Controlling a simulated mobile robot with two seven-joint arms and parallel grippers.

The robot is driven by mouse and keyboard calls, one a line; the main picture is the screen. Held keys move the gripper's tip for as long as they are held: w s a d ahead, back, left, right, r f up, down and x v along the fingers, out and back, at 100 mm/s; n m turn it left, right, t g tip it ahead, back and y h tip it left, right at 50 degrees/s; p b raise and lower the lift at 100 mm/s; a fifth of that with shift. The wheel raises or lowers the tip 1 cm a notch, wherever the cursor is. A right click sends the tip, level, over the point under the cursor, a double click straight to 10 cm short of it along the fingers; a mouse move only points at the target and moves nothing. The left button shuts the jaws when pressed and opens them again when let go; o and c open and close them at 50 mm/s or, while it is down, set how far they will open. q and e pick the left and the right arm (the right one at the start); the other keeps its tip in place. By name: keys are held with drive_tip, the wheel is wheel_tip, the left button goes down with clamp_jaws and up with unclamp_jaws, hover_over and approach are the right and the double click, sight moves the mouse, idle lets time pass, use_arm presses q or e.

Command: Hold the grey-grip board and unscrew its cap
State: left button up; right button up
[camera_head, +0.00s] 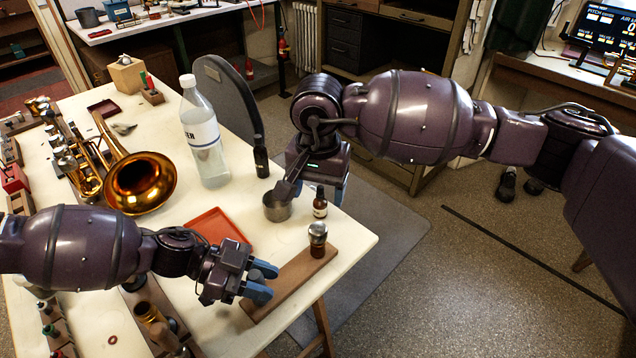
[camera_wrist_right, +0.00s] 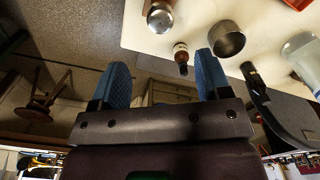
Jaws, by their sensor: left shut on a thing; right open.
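The wooden board (camera_head: 290,285) lies along the front right of the white table. A brown jar with a silver cap (camera_head: 318,236) stands upright at its far end; the cap shows at the top of the right wrist view (camera_wrist_right: 159,17). My left gripper (camera_head: 260,284) is shut on the near end of the board; its blue fingers hide the grip there. My right gripper (camera_head: 338,190) is open and empty above the table's right edge, beyond the jar and apart from it. In the right wrist view its two blue fingers (camera_wrist_right: 165,80) stand wide apart.
A small amber bottle (camera_head: 320,203) and a metal cup (camera_head: 278,207) stand close behind the jar. A dark bottle (camera_head: 261,157), a tall clear bottle (camera_head: 206,145), a red tray (camera_head: 213,229) and a brass horn (camera_head: 140,183) are further left. Floor is free to the right.

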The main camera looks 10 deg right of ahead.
sight(319, 228)
wheel_tip(319, 228, down, 11)
idle(0.5)
drive_tip(key=c, duration=1)
drive_tip(key=n, duration=0.3)
drive_tip(key=shift+d+n, duration=0.1)
drive_tip(key=shift+n, duration=0.3)
drive_tip(key=shift+c, duration=0.3)
drive_tip(key=shift+n, duration=0.7)
drive_tip(key=shift+r+n, duration=0.1)
drive_tip(key=shift+n, duration=2.5)
